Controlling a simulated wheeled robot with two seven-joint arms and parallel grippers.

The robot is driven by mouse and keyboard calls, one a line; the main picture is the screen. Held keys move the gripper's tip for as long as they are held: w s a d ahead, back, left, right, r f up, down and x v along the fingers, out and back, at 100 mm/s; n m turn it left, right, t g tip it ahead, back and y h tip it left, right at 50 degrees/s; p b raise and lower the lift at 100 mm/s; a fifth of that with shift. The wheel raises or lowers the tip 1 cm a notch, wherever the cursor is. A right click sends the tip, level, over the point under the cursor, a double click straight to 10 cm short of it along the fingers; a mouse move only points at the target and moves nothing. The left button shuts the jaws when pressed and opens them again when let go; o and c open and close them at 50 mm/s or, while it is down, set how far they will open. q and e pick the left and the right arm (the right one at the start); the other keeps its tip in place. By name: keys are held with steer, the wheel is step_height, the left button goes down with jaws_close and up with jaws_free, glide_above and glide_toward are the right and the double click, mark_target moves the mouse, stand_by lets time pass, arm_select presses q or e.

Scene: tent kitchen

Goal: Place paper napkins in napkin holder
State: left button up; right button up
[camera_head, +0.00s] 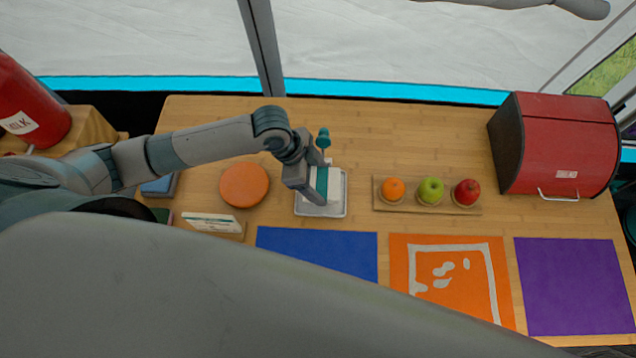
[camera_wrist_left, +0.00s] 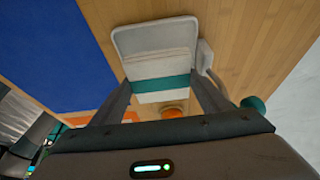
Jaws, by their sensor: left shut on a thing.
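The napkin holder (camera_head: 338,208) is a light grey square tray with a teal-knobbed arm (camera_head: 323,138), at the middle of the table. My left gripper (camera_head: 312,190) is over it, fingers pointing down, shut on a white napkin stack with a teal band (camera_head: 321,180). In the left wrist view, the gripper (camera_wrist_left: 163,92) has a finger on each side of the napkins (camera_wrist_left: 160,66). The tray rim (camera_wrist_left: 150,25) shows around their far end, and the teal knob (camera_wrist_left: 254,102) is beside a finger. I cannot tell whether the napkins touch the tray floor. My right gripper is out of view.
A board (camera_head: 460,208) with an orange and two apples lies right of the holder. An orange disc (camera_head: 245,185) lies left. Blue (camera_head: 325,245), orange (camera_head: 402,262) and purple mats (camera_head: 575,285) line the front. A red bread box (camera_head: 560,140) stands at right. Table behind the holder is clear.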

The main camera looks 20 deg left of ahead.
mark_target(314, 182)
arm_select(q)
steer(key=shift+a+f, duration=0.1)
steer(key=shift+f, duration=0.05)
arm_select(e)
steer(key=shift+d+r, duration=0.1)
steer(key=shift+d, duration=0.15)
arm_select(q)
steer(key=shift+f, duration=0.3)
step_height(314, 182, down, 3)
steer(key=shift+r+p, duration=0.1)
steer(key=shift+p, duration=0.6)
steer(key=shift+f, duration=0.2)
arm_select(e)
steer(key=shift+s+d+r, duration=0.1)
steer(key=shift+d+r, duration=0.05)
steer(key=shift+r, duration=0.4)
arm_select(q)
steer(key=shift+f, duration=0.1)
steer(key=o, duration=0.8)
steer(key=shift+c, duration=0.2)
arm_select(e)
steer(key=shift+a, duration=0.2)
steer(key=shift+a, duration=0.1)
arm_select(q)
steer(key=b+v, duration=0.2)
steer(key=v, duration=1)
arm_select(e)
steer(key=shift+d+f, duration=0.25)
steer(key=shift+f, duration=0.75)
